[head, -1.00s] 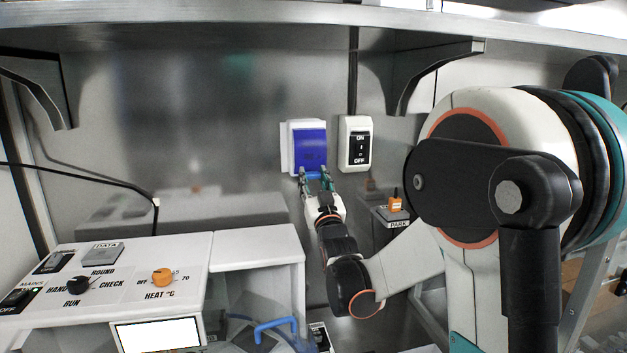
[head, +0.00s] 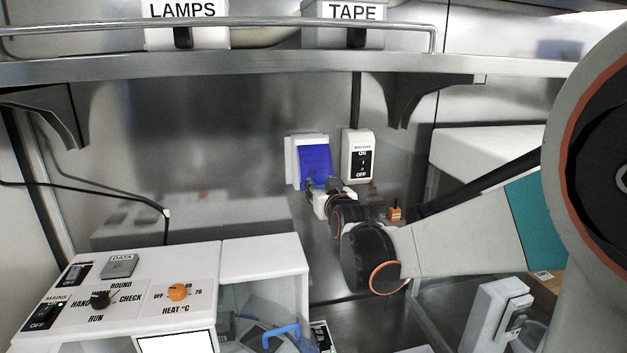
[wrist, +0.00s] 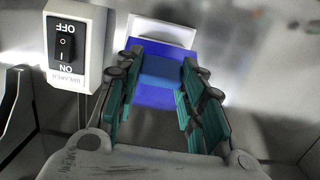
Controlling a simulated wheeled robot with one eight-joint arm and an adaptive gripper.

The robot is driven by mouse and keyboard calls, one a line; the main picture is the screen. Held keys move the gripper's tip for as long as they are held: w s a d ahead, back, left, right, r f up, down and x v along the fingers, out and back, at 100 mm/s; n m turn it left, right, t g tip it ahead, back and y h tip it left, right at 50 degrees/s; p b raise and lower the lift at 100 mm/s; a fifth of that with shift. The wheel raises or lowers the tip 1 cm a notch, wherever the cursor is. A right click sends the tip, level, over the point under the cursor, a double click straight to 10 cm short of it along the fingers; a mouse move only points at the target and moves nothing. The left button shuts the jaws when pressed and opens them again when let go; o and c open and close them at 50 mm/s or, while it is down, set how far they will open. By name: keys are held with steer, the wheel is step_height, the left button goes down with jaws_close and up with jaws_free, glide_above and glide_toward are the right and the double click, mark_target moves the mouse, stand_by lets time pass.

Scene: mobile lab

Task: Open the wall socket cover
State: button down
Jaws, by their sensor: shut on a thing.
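The wall socket is a white housing (head: 290,163) on the steel back wall with a blue cover (head: 316,156) over its front. The cover fills the middle of the wrist view (wrist: 160,92), with the white housing (wrist: 160,32) beyond it. My gripper (head: 321,187) is at the cover's lower part. In the wrist view its two teal-padded fingers (wrist: 160,70) lie on either side of the cover's raised blue lip and are shut on it. My gripper hides the cover's lower edge in the head view. I cannot tell how far the cover stands off its housing.
A white ON/OFF switch box (head: 357,157) is close to the socket's right; it also shows in the wrist view (wrist: 75,45). A steel shelf (head: 250,68) with brackets runs above. A white control panel (head: 130,285) stands at lower left, beside a blue handle (head: 281,331).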

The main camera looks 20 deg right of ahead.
step_height(320, 180, up, 14)
steer(key=s+g+y+p, duration=0.1)
steer(key=g+p, duration=0.3)
steer(key=p, duration=0.8)
steer(key=shift+s+a+f, duration=0.25)
steer(key=shift+s, duration=0.5)
steer(key=c, duration=1.3)
jaws_free()
steer(key=shift+o, duration=1.3)
steer(key=shift+w+f, duration=0.15)
steer(key=shift+w, duration=0.15)
steer(key=shift+s, duration=0.1)
steer(key=shift+s, duration=0.1)
